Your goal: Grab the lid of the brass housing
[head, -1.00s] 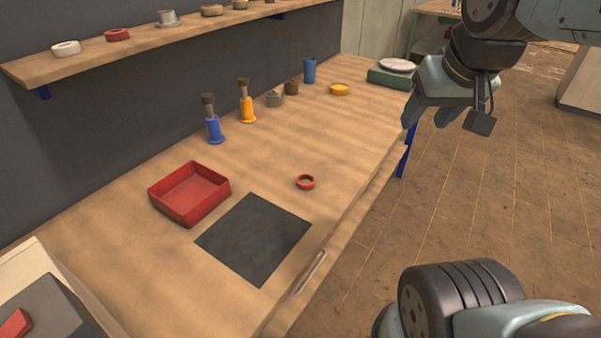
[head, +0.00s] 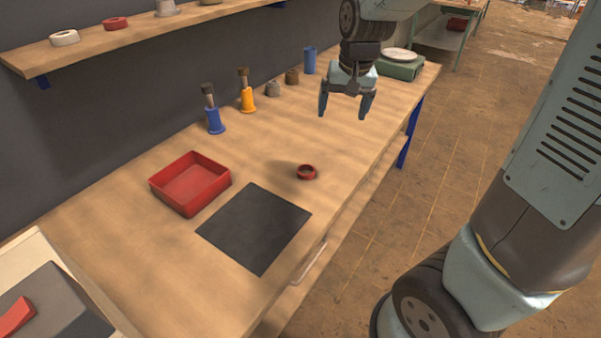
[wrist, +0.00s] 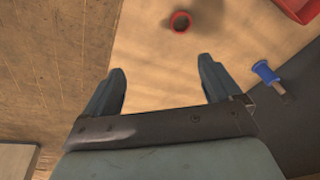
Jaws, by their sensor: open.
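No part is plainly a brass housing with a lid. The nearest candidates are a small brown round part (head: 292,77) and a grey knobbed part (head: 273,88) beside it, at the back of the bench. I cannot tell whether either has a lid. A flat yellow-orange round part, seen earlier on the bench, is now hidden behind my gripper. My gripper (head: 343,112) hangs above the far part of the bench, fingers pointing down, open and empty. In the wrist view my open fingers (wrist: 162,68) have only bare wood between them.
A red ring (head: 306,172), a red tray (head: 190,206) and a dark mat (head: 255,228) lie nearer. Blue (head: 214,120) and orange (head: 247,100) brush-like items and a blue cup (head: 309,61) stand along the back. A green scale (head: 402,66) is at the far end. A shelf (head: 130,33) overhangs the left.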

